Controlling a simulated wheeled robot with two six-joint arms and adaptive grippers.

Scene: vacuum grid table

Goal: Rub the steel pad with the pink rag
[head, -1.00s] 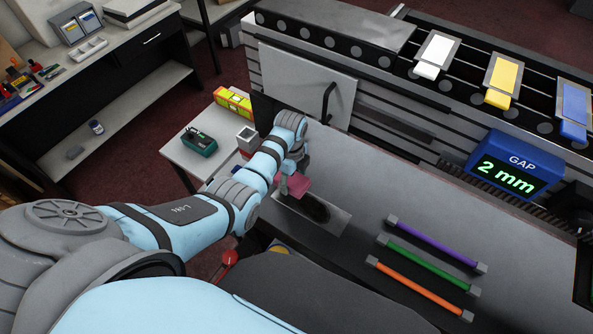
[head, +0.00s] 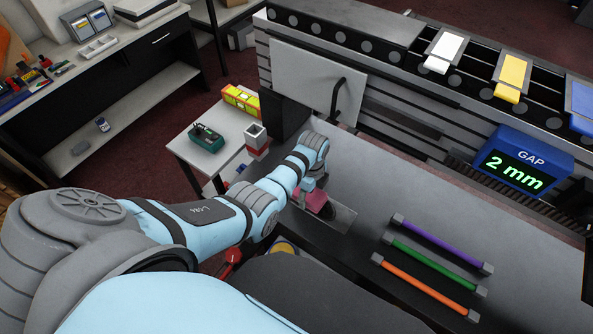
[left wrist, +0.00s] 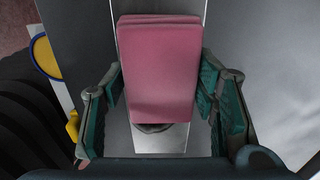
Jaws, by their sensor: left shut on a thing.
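The folded pink rag (head: 313,201) is held at the end of my left arm, over the steel pad (head: 346,216) on the table. In the left wrist view the rag (left wrist: 158,70) lies between the two green-lined fingers of my left gripper (left wrist: 160,88), which is shut on it. The bright steel pad (left wrist: 160,143) shows behind and below the rag, with the edge of a dark patch (left wrist: 152,128) just past the rag's lower edge. Most of the patch is hidden. I cannot tell whether the rag touches the pad. My right gripper is not in view.
Purple (head: 440,243), green (head: 434,265) and orange (head: 424,287) bars lie to the right on the grey table. A blue gap display (head: 522,162) reading 2 mm stands behind them. A panel with a handle (head: 315,82) stands at the back.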

